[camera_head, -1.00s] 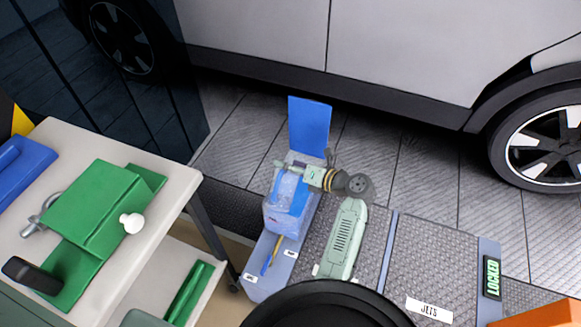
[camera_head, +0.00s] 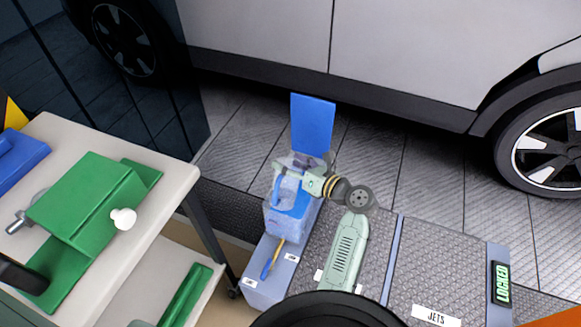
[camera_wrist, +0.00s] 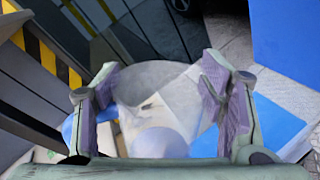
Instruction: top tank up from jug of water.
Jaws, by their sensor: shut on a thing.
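My gripper (camera_wrist: 158,105) is shut on a clear, see-through jug (camera_wrist: 160,85), which fills the space between its two pads in the wrist view. In the head view my gripper (camera_head: 284,168) is over a blue box-like unit with a raised upright blue lid (camera_head: 312,125); I take this as the tank (camera_head: 284,222). The jug (camera_head: 303,160) shows there only faintly around my gripper. The blue top (camera_wrist: 268,125) lies below and right of the jug in the wrist view. The water level, the tank's opening and the jug's exact tilt cannot be made out.
A pale bench (camera_head: 172,185) with a green vise (camera_head: 95,205) stands at left. A blue-handled brush-like tool (camera_head: 272,262) lies on the ledge before the tank. A silver car (camera_head: 400,50) stands behind.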

